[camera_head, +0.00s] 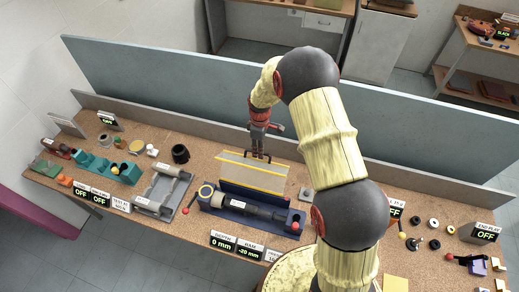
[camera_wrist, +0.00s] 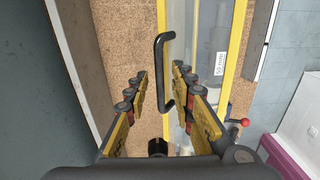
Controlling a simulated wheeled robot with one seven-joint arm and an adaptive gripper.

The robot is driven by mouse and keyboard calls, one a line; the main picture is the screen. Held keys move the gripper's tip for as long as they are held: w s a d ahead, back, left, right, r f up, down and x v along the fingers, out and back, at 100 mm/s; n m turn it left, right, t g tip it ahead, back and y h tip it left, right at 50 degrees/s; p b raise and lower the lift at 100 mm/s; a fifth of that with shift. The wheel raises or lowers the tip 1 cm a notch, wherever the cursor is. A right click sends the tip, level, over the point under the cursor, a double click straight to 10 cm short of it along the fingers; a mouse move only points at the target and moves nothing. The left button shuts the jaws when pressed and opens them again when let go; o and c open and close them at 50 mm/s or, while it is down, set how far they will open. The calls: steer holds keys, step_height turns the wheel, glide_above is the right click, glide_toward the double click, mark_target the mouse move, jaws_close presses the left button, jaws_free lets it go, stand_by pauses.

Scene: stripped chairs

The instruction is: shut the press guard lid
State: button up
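The press (camera_head: 245,208) is a dark blue base with a dark cylinder lying in it, on the bench. Its guard lid (camera_head: 269,179), a clear panel with yellow edges, stands open behind the cylinder, tilted back. In the wrist view the lid (camera_wrist: 234,62) runs down right of centre. Its black bar handle (camera_wrist: 159,70) sticks out from the lid's yellow edge. My gripper (camera_head: 258,154) is at the lid's far edge, pointing down. In the wrist view my gripper (camera_wrist: 160,78) is open, with the handle between its fingertips in the picture. I cannot tell whether they touch it.
A grey fixture (camera_head: 163,191) stands left of the press, with a black ring (camera_head: 180,153) behind it. A low grey back board (camera_head: 190,125) runs behind the lid. Small display signs (camera_head: 222,240) line the front edge. Several small parts lie at the right.

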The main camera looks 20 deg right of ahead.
jaws_close()
stand_by(0.7)
